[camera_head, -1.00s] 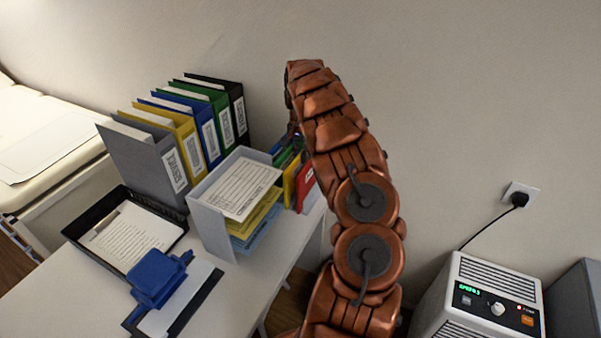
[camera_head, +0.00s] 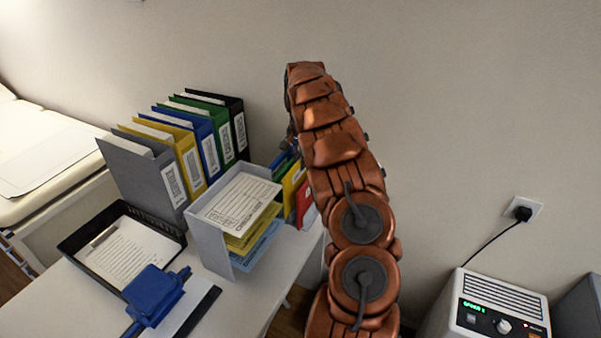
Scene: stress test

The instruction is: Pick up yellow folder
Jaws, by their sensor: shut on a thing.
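A yellow folder (camera_head: 291,187) stands upright among thin coloured folders right of the white paper organizer, partly behind my arm. A red folder (camera_head: 305,201) is in front of it, and blue and green ones are behind. Only a dark sliver of my gripper (camera_head: 291,134) shows at the left edge of my copper arm, just above these folders. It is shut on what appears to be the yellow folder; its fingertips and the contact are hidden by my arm. Other yellow items are a thick yellow binder (camera_head: 189,160) in the row at the back and yellow sheets (camera_head: 243,240) in the organizer.
The white organizer (camera_head: 207,240) stands on the white desk (camera_head: 275,272). A grey binder (camera_head: 142,180), a black tray (camera_head: 176,232) with paper and a blue object (camera_head: 155,293) are left of it. A white device (camera_head: 497,303) stands at right, plugged into a wall socket.

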